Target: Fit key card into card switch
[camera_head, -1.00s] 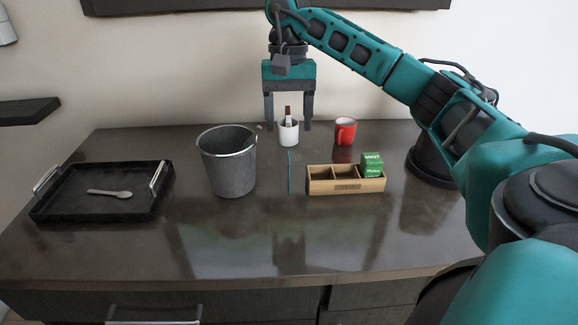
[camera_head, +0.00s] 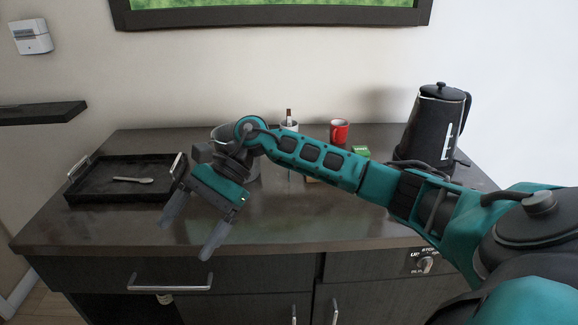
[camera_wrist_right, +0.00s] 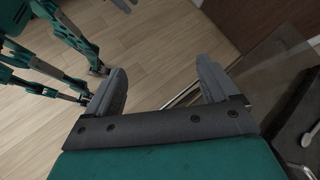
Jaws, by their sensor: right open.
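A white box on the wall (camera_head: 31,37) at the upper left of the head view looks like the card switch. I cannot make out a key card in either view. My right gripper (camera_head: 186,241) is open and points down and left over the front edge of the desk, well below and right of the box. In the right wrist view its fingers (camera_wrist_right: 162,68) are spread with nothing between them. My left gripper does not show.
The desk (camera_head: 290,225) carries a black tray (camera_head: 95,197) with a spoon, a red mug (camera_head: 339,131) and a black kettle (camera_head: 437,125). My arm partly hides the bin (camera_head: 217,134), white cup and green box (camera_head: 361,151). A dark shelf (camera_head: 40,112) juts out at left.

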